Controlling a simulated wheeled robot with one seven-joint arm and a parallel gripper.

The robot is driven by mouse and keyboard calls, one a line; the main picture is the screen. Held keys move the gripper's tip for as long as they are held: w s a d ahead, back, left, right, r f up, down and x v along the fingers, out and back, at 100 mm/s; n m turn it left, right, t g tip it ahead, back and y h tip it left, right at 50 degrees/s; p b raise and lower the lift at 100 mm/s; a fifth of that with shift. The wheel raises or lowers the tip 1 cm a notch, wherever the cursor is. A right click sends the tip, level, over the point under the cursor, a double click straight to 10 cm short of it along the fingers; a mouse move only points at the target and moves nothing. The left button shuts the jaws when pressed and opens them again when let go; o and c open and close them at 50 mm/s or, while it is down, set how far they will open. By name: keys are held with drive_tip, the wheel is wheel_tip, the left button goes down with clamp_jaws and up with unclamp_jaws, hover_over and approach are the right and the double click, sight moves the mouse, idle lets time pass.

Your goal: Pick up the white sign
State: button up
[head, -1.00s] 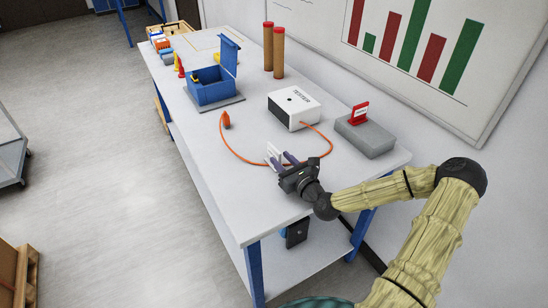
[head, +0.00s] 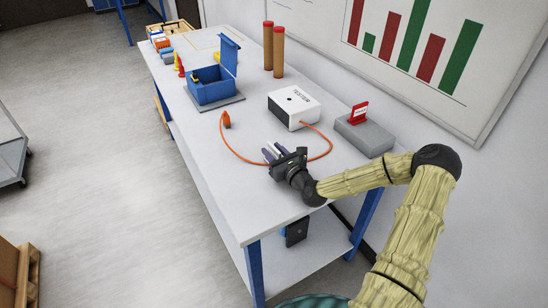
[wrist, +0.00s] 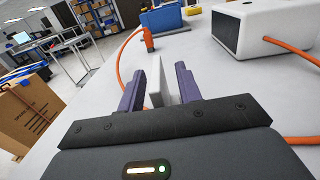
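The white sign (wrist: 158,84) stands as a thin upright plate between the two purple fingers of my gripper (wrist: 160,88) in the wrist view. The fingers are spread on both sides of it, and I see no clear sign of them squeezing it. In the head view my gripper (head: 271,151) is low over the front part of the white table, near the orange cable. There the sign is a small pale patch between the fingers, mostly hidden by the gripper.
An orange cable (head: 240,155) loops on the table (head: 225,185) from the white tester box (head: 293,108). A grey block (head: 364,137) with a red sign (head: 359,113) stands to the right. An open blue box (head: 211,92) and two brown cylinders (head: 278,52) stand farther back.

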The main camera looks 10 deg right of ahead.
sight(274, 147)
drive_tip(key=shift+c, duration=0.4)
clamp_jaws()
wheel_tip(274, 147, up, 10)
drive_tip(key=shift+w+f, duration=0.1)
drive_tip(key=shift+f, duration=0.1)
drive_tip(key=shift+d+r, duration=0.1)
drive_tip(key=shift+r, duration=0.15)
